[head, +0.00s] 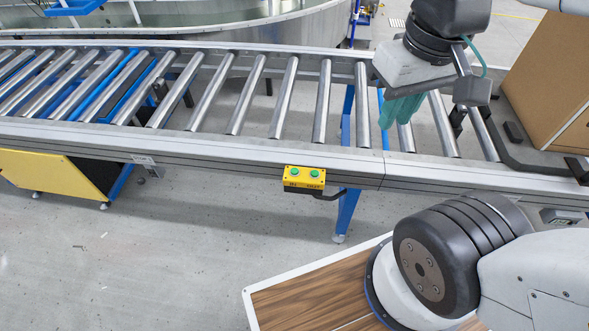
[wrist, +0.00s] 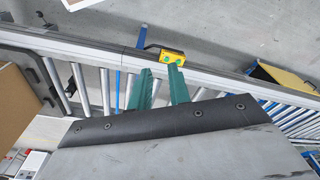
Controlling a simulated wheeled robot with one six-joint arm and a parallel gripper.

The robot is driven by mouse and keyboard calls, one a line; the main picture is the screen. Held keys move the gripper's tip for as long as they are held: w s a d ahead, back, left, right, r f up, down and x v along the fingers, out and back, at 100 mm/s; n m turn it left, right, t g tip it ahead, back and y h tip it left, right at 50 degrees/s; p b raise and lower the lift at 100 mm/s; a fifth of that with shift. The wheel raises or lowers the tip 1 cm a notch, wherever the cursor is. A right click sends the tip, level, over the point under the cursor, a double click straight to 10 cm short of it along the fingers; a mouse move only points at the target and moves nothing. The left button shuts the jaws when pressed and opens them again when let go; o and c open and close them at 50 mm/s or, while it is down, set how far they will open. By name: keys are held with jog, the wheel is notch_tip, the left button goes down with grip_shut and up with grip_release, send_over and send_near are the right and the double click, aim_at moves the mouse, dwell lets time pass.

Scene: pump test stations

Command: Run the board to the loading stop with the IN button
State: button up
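A yellow button box (head: 304,178) with two green buttons hangs on the near side rail of the roller conveyor (head: 250,152). Small dark lettering sits under each button, too small to read surely. The box also shows in the wrist view (wrist: 172,57), just past the right fingertip. My gripper (head: 402,112) has teal fingers and hangs over the rollers, to the right of and behind the box in the head view. In the wrist view its fingers (wrist: 160,76) stand apart with nothing between them. I cannot make out a board on the rollers.
A black bent bar (head: 525,158) runs along the conveyor's right end, near a brown box (head: 555,75). A round metal tank (head: 230,30) stands behind. A wood-topped surface (head: 310,300) lies at the front. The floor before the button box is clear.

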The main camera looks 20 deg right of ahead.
jog(key=shift+w+a+f, duration=0.1)
jog(key=shift+w+f, duration=0.05)
jog(key=shift+f, duration=0.15)
grip_shut()
jog(key=w+a+f+m+y, duration=0.2)
jog(key=w+a+f+y, duration=0.4)
jog(key=w+a+f, duration=1.15)
jog(key=w+d+f+m+t+h, duration=0.2)
jog(key=w+f+m, duration=0.1)
jog(key=w+f, duration=0.45)
jog(key=d+f+h, duration=0.5)
jog(key=d, duration=0.4)
jog(key=shift+w+m+h, duration=0.15)
jog(key=shift+m+h, duration=0.15)
